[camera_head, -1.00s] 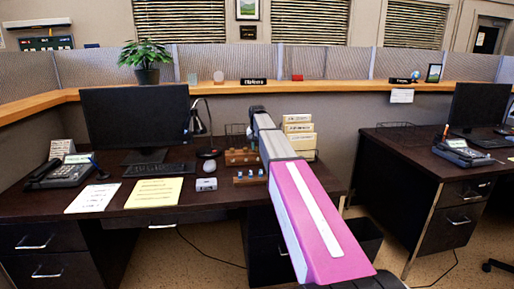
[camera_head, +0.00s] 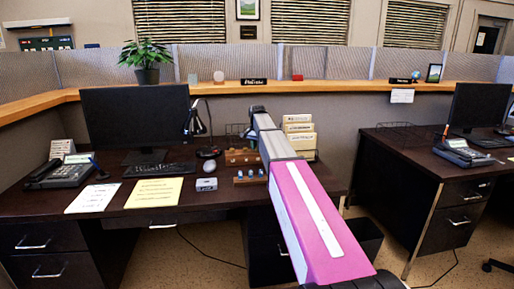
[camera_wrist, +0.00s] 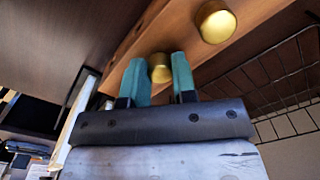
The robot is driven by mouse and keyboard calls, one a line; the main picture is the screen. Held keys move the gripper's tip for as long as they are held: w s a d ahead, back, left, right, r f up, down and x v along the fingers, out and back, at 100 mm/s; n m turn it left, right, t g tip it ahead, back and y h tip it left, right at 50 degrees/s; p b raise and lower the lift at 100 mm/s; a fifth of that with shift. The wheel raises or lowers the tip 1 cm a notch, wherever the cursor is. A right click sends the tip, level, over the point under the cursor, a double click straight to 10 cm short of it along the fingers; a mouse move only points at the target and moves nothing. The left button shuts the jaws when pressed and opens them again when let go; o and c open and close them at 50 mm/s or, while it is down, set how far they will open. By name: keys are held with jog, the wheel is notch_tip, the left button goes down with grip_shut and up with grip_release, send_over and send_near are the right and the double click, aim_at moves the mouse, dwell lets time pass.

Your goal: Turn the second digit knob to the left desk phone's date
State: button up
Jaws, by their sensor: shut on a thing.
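In the wrist view my gripper (camera_wrist: 160,76) has its two teal fingers on either side of a gold knob (camera_wrist: 160,68), closed on it. A second gold knob (camera_wrist: 215,22) stands free, up and to the right on the same wooden board (camera_wrist: 135,45). In the head view a wooden piece (camera_head: 242,157) with small knobs stands at the back of the left desk, partly hidden by my arm. I cannot tell which digit the held knob sets; no digits are readable. The left desk phone (camera_head: 62,174) sits at the desk's left end; its screen (camera_head: 78,158) is too small to read.
A row of small blue-topped pieces (camera_head: 250,178) sits in front of the wooden piece. A mouse (camera_head: 206,184), papers (camera_head: 153,192) and a monitor (camera_head: 135,117) are to its left. A file rack (camera_head: 299,137) stands right. A wire basket (camera_wrist: 285,75) is close by in the wrist view.

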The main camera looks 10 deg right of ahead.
jog(key=o, duration=0.9)
notch_tip(320, 180, up, 11)
jog(key=shift+f, duration=0.1)
dwell(0.3)
